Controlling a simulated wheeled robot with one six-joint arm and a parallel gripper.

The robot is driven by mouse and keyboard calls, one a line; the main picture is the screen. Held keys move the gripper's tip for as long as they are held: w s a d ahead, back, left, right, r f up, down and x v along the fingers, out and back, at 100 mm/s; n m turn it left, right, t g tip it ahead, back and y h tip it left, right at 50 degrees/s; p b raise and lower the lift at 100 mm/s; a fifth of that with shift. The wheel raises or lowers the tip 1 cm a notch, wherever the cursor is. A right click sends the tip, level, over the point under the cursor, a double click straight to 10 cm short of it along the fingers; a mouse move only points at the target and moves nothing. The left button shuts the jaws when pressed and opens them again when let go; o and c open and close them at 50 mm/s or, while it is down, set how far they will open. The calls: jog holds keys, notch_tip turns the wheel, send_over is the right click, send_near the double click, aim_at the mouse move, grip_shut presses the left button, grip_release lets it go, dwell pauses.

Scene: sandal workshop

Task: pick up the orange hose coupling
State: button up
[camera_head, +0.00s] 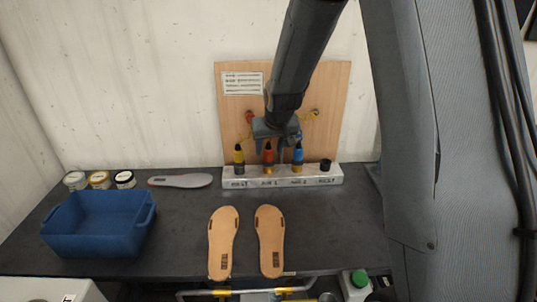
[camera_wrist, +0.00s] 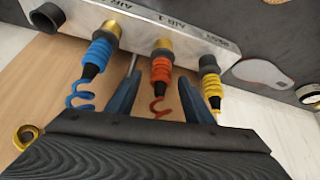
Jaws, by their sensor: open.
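The orange hose coupling (camera_head: 268,155) stands upright in the white rack (camera_head: 225,183), between a yellow and a blue coupling. In the wrist view the orange coupling (camera_wrist: 161,70) sits in a brass fitting, with a coiled orange hose at its other end. My gripper (camera_head: 270,147) is at the rack, partly in front of the coupling. In the wrist view my gripper (camera_wrist: 160,88) is open, one blue-grey finger on each side of the orange coupling. I cannot tell whether either finger touches it.
The blue coupling (camera_wrist: 99,53) and yellow coupling (camera_wrist: 211,85) flank the fingers closely. A black socket (camera_head: 325,164) is at the rack's right end. A wooden board (camera_head: 335,100) stands behind. Two tan soles (camera_head: 222,240), a grey sole (camera_head: 180,181) and a blue bin (camera_head: 98,225) lie on the dark bench.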

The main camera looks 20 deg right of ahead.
jog(key=shift+x, duration=1.1)
grip_shut()
jog(key=shift+r, duration=0.15)
notch_tip(320, 180, up, 10)
jog(key=b, duration=0.2)
jog(key=shift+b, duration=0.3)
jog(key=shift+r+p, duration=1.05)
jog(key=shift+r, duration=0.3)
